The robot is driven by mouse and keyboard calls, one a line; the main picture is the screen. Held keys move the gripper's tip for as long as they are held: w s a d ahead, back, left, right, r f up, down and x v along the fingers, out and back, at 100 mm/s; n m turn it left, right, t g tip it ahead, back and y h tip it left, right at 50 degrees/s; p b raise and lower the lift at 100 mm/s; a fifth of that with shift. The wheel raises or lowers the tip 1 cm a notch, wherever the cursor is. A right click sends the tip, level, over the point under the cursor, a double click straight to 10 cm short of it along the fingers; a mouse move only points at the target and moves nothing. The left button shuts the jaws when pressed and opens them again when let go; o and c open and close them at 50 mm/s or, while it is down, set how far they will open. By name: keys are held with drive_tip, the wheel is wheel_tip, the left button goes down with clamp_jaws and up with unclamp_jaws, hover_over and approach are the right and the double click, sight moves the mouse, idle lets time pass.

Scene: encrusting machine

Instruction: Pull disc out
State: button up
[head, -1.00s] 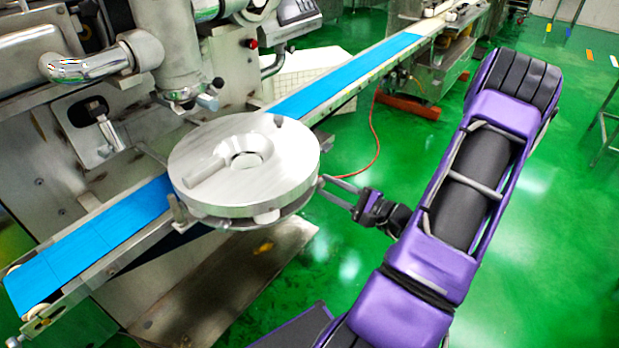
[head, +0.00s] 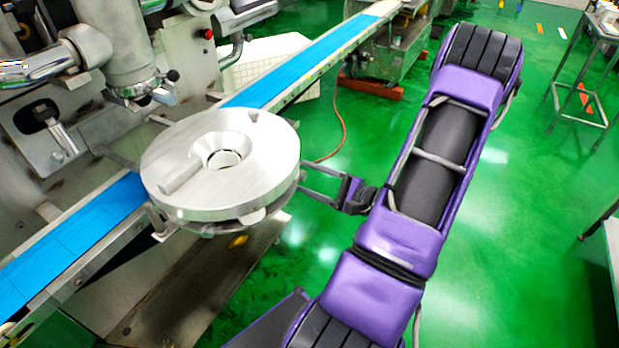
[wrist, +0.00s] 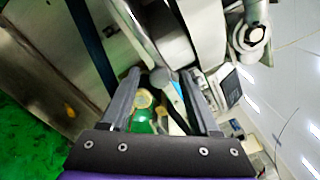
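The disc (head: 207,190) is a thick, round, silvery metal plate with a central hole, a raised rim around it and a slot-like ridge. It lies about level in front of the machine, above the blue conveyor belt. My gripper (head: 303,178) reaches its right edge from the right in the head view, its two fingers spread. In the wrist view my gripper (wrist: 164,75) also shows its fingers well apart, with a grey rounded knob visible between them. Whether the fingertips touch the disc is unclear.
The machine body (head: 100,110) stands close behind and left of the disc. The blue conveyor belt (head: 70,240) runs diagonally beneath it, front left to back right. A metal-legged table (head: 580,85) stands at the far right. Green floor (head: 510,220) to the right is open.

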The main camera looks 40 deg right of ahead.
drive_tip(key=v, duration=1.7)
drive_tip(key=shift+s, duration=0.2)
drive_tip(key=shift+r, duration=0.1)
